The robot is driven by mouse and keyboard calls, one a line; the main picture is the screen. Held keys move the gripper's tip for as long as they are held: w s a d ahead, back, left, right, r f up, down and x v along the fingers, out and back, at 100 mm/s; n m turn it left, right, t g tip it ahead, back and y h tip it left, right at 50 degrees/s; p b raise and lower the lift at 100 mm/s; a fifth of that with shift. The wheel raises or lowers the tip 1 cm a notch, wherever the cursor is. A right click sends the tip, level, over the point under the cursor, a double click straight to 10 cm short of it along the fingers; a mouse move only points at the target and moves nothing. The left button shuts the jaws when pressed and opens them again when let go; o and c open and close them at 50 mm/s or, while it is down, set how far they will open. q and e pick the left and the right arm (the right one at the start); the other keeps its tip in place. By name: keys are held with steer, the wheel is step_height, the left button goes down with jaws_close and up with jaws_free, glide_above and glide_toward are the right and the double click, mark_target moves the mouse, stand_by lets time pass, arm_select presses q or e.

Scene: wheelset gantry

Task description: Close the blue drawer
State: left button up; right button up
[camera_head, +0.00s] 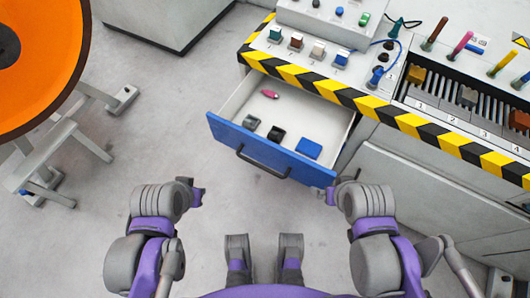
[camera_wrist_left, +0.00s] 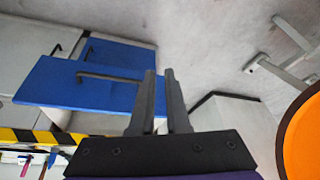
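The blue drawer (camera_head: 225,131) is pulled out from the workbench, with its front facing me and a black handle (camera_head: 262,165) on it. Inside lie a pink item (camera_head: 270,94), a grey block (camera_head: 251,123), a black block (camera_head: 276,134) and a blue block (camera_head: 308,148). The drawer front also shows in the left wrist view (camera_wrist_left: 60,88). My left gripper (camera_head: 198,193) is empty, left of and nearer than the drawer; its fingers (camera_wrist_left: 160,72) stand apart in the wrist view. My right gripper (camera_head: 332,192) is close to the drawer's right front corner; its fingers are too small to judge.
The workbench edge has yellow-black striping (camera_head: 343,95), with switches and colored tools above it. A large orange disc (camera_head: 40,60) on a grey stand (camera_head: 60,150) is at the left. The floor (camera_head: 150,115) left of the drawer is clear.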

arm_select(q)
steer(key=w+d+m+h, duration=0.1)
steer(key=m, duration=0.2)
steer(key=w+d+m+h, duration=0.1)
steer(key=d+m, duration=0.1)
steer(key=m, duration=0.1)
steer(key=w+d+m+g, duration=0.1)
steer(key=d+m, duration=0.1)
steer(key=m, duration=0.1)
steer(key=shift+w+r+m+h+p, duration=0.3)
steer(key=shift+w+r+h+p, duration=0.05)
steer(key=shift+r+h, duration=0.05)
jaws_close()
steer(key=m+g+h+b, duration=0.1)
steer(key=m+h+b, duration=0.25)
steer(key=m, duration=0.85)
glide_toward(278, 155)
steer(key=f, duration=0.1)
steer(key=d+f, duration=0.1)
steer(key=f, duration=0.2)
steer(key=shift+d+f+p, duration=0.1)
steer(key=shift+d+p, duration=0.3)
steer(key=shift+w+d, duration=0.3)
steer(key=shift+w, duration=0.15)
